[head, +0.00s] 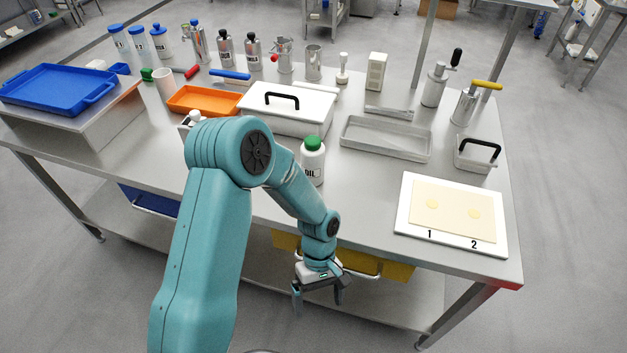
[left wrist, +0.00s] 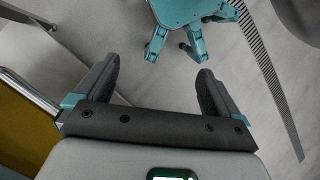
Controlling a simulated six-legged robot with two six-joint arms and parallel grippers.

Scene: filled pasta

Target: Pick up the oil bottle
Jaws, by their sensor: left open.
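The oil bottle (head: 312,165) is white with a green cap and a label reading OIL. It stands upright near the front edge of the steel table, partly behind my left arm. My left gripper (head: 318,300) hangs below and in front of the table edge, apart from the bottle, with its fingers spread and empty. In the left wrist view my left gripper (left wrist: 160,85) shows two dark fingers wide apart with only floor and part of my own body beyond them. The bottle does not show in that view. My right gripper is not in view.
A white lidded box (head: 310,110) stands just behind the bottle. An orange tray (head: 190,108) and a blue tray (head: 50,100) are to the left. A white board (head: 405,215) with a dough sheet lies at the right. A yellow bin (head: 395,271) hangs under the table.

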